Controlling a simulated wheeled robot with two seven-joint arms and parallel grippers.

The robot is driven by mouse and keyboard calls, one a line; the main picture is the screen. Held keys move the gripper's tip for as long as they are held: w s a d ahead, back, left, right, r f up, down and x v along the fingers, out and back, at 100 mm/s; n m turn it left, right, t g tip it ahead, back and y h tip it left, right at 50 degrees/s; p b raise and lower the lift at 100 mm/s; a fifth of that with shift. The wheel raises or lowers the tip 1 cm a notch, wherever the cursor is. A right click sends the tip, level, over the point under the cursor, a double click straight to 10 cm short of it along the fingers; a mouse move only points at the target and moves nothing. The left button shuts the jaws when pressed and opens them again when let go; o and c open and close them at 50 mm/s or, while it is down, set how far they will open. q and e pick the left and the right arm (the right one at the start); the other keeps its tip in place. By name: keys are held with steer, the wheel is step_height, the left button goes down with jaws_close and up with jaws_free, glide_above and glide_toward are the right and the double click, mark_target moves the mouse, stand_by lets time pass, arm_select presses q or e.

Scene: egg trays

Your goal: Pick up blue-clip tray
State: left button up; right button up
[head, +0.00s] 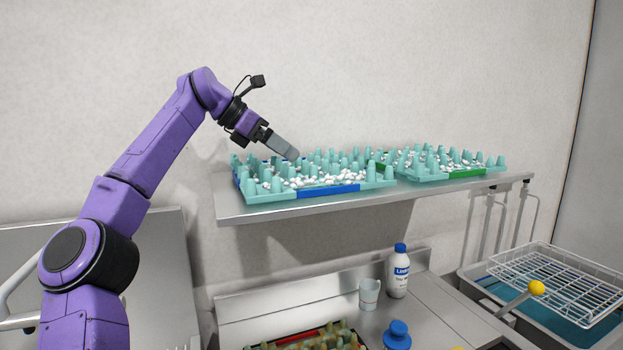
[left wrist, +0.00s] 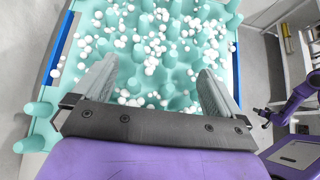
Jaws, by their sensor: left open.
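The blue-clip tray (head: 262,194) is a teal egg tray with blue clips, lying on the left part of the metal shelf. It holds many small white eggs among its pegs. My left gripper (head: 293,154) is above this tray, near its back-left part. In the left wrist view the gripper (left wrist: 160,88) is open, its two grey fingers apart over the tray (left wrist: 170,58). A blue clip (left wrist: 62,47) runs along the tray's left side there. Whether the fingers touch the tray cannot be told.
A similar teal tray with a green clip (head: 467,173) sits close to the right on the same shelf (head: 300,210). A wire rack (head: 560,277) stands at right.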

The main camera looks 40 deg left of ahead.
mark_target(317, 176)
arm_select(q)
steer(key=shift+w+d+f, duration=0.3)
steer(key=shift+d+f, duration=0.15)
steer(key=shift+f, duration=0.1)
steer(key=x, duration=0.2)
steer(key=p+x, duration=0.1)
steer(key=x, duration=0.1)
steer(key=a+x, duration=0.1)
steer(key=x, duration=0.1)
steer(key=shift+w+a+p, duration=0.1)
steer(key=shift+w+p, duration=0.2)
steer(key=shift+p, duration=0.1)
steer(key=shift+s, duration=0.25)
steer(key=shift+c, duration=0.7)
steer(key=c, duration=1.3)
arm_select(e)
steer(key=shift+s+r, duration=0.25)
steer(key=shift+r, duration=0.65)
